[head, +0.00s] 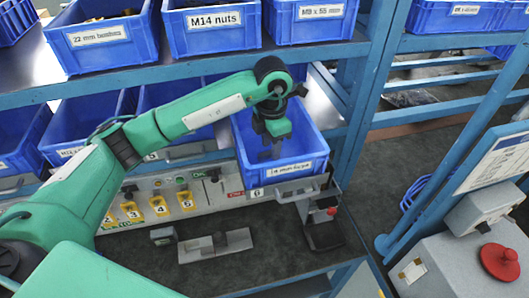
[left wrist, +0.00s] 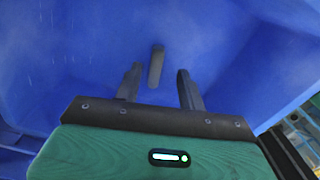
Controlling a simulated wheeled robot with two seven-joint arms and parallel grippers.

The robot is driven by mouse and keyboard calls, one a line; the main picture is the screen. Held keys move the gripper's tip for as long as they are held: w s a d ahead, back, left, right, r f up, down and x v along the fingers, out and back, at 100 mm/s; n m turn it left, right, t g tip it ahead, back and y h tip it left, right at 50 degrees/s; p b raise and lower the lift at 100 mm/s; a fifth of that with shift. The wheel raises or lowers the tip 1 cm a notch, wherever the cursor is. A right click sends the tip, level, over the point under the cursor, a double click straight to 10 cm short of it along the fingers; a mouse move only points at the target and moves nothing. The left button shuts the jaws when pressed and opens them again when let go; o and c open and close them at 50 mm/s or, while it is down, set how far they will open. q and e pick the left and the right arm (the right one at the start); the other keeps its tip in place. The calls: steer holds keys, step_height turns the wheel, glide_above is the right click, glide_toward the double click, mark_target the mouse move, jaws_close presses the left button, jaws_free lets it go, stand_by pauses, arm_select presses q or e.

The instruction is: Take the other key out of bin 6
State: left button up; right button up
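Bin 6 (head: 306,168) is a blue bin with a white label at its front; the number 6 is on the rail below it. My left gripper (head: 270,152) reaches down into this bin. In the left wrist view its two dark fingers (left wrist: 158,74) are apart. A small dark grey bar, seemingly the key (left wrist: 156,64), lies against the blue bin surface (left wrist: 235,55). It appears between and just beyond the fingertips, with blue showing on both sides, so it is not gripped. In the head view I cannot make out the key. My right gripper is not in view.
Blue bins labelled M14 nuts (head: 215,38) and M9 x 55 mm (head: 312,28) stand on the shelf above. A panel with yellow numbered tags (head: 159,205) is below left. A blue rack post (head: 375,85) rises right of bin 6. A grey box with a red knob (head: 499,262) stands lower right.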

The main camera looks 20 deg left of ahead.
arm_select(q)
steer(key=shift+w+a+f, duration=0.2)
steer(key=shift+a+f, duration=0.05)
steer(key=shift+f, duration=0.3)
steer(key=shift+w+a+f, duration=0.2)
steer(key=shift+a+f, duration=0.05)
steer(key=shift+f, duration=0.3)
steer(key=shift+s+d, duration=0.1)
steer(key=shift+s+d+r, duration=0.15)
steer(key=shift+d+r, duration=0.05)
steer(key=c, duration=0.4)
steer(key=shift+s+d, duration=0.1)
steer(key=c, duration=0.3)
jaws_close()
